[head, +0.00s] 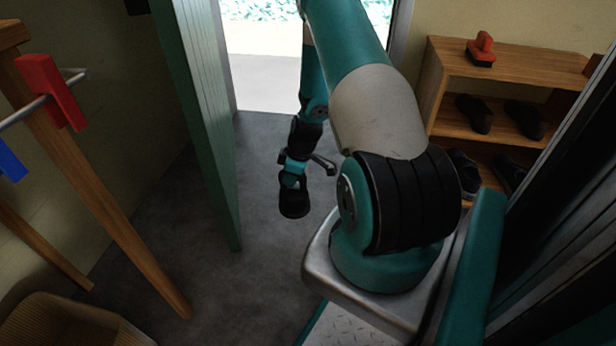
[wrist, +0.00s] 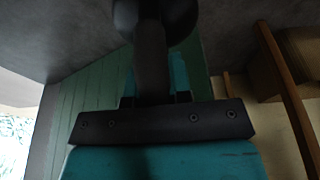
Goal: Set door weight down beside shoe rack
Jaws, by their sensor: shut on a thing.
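The door weight (head: 294,204) is a small dark, rounded body hanging below my gripper (head: 292,180) in the head view, in front of the bright doorway. My gripper is shut on it, and the weight seems to be off the floor, though the gap is hard to judge. In the wrist view a dark round shape, likely the door weight (wrist: 148,14), shows at the top beyond a dark upright part. The wooden shoe rack (head: 438,96) stands to the right, against the wall. My arm hides part of its left side.
Dark shoes (head: 476,114) fill the rack's shelves, and a red-handled brush (head: 481,49) lies on top. The green door (head: 205,120) stands open left of my gripper. Grey floor (head: 262,215) is clear between.

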